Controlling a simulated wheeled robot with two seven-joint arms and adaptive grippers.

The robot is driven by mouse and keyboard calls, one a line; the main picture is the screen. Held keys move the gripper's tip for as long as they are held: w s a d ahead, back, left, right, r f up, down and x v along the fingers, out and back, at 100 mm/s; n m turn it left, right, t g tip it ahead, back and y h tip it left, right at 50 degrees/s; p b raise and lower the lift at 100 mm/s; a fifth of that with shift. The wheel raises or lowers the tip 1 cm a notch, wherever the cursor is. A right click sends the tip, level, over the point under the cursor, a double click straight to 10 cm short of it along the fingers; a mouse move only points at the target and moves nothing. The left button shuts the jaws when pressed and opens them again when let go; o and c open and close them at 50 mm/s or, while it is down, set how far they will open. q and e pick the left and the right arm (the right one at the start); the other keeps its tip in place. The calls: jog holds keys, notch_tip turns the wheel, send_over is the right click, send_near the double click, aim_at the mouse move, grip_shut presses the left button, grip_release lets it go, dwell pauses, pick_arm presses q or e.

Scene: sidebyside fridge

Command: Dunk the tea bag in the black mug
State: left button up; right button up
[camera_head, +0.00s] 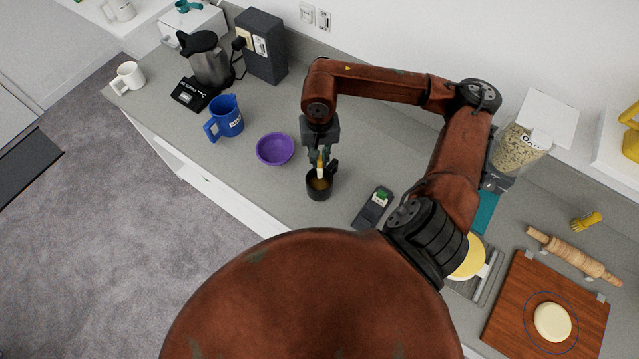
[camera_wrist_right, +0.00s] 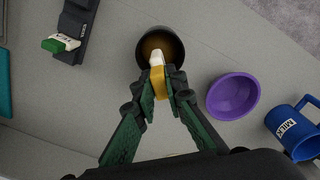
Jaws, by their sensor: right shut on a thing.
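The black mug (camera_head: 318,190) stands upright on the grey counter, with brown liquid inside. It also shows at the top middle of the right wrist view (camera_wrist_right: 168,40). My right gripper (camera_head: 321,157) is above the mug, pointing down, and is shut on the tea bag's yellow tag (camera_wrist_right: 158,82). The white tea bag (camera_wrist_right: 156,59) hangs below the tag at the mug's mouth; I cannot tell if it touches the liquid. The green-padded fingers (camera_wrist_right: 160,92) close on the tag from both sides. My left gripper is not in view.
A purple bowl (camera_head: 275,149) and a blue milk jug (camera_head: 225,117) stand left of the mug. A dark holder with a green-and-white item (camera_head: 374,205) lies to its right. A kettle (camera_head: 208,62) and white mug (camera_head: 128,77) are further left.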

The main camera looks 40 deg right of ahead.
jog(key=shift+r, duration=0.15)
jog(key=shift+r+p, duration=0.55)
jog(key=shift+r, duration=1.35)
